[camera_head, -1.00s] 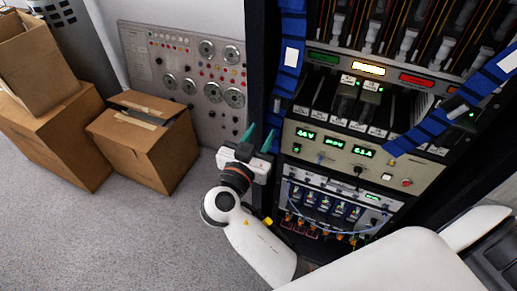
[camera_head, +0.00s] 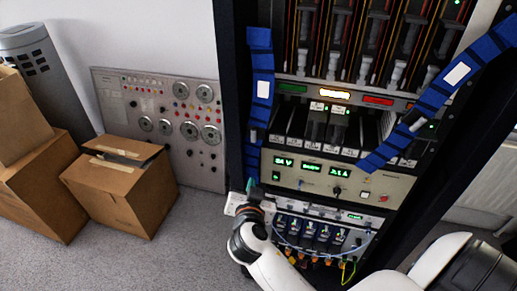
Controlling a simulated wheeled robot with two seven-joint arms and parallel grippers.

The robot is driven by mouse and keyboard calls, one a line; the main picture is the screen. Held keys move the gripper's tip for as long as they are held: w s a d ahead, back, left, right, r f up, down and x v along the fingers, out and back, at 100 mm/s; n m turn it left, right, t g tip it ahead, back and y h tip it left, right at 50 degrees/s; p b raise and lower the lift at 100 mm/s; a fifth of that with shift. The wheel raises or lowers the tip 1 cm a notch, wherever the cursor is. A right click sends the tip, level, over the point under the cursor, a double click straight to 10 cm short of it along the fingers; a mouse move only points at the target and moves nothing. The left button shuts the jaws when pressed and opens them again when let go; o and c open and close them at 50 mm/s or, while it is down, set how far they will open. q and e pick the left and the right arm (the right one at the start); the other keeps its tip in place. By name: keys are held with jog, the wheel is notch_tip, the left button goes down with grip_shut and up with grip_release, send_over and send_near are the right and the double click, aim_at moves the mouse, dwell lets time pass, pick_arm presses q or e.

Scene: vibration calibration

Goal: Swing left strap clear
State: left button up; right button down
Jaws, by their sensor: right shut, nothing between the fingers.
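The left strap (camera_head: 261,62) is a blue segmented band with a white label. It hangs down the left side of the rack's open front, its lower part running down beside the meter unit. The right strap (camera_head: 436,92), also blue with a white label, slants across the rack's right side. My right gripper (camera_head: 251,184), with teal fingertips, is shut and empty at the rack's lower left, by the left strap's low end. I cannot tell whether it touches the strap. My left gripper is not in view.
The rack holds a meter unit (camera_head: 330,181) with green displays and a lower unit with cables (camera_head: 318,236). A grey dial panel (camera_head: 165,120) stands against the wall at left. Cardboard boxes (camera_head: 122,190) stand on the carpet. Free floor (camera_head: 120,262) lies in front.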

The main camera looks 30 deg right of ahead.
jog(key=s+d+f+m+y, duration=0.2)
jog(key=d+y, duration=0.2)
jog(key=s+d+r+m+t+y, duration=0.3)
jog(key=s+d+r+m+t, duration=0.3)
jog(key=r, duration=0.3)
jog(key=p, duration=0.3)
send_near(257, 134)
jog(key=w+d, duration=0.3)
jog(key=d, duration=0.1)
jog(key=w+a+p, duration=0.1)
jog(key=w+a, duration=0.1)
jog(key=shift+w+a+m+g, duration=0.3)
jog(key=shift+w+m, duration=0.1)
jog(key=shift+w+a+f, duration=0.1)
jog(key=shift+w+a, duration=0.15)
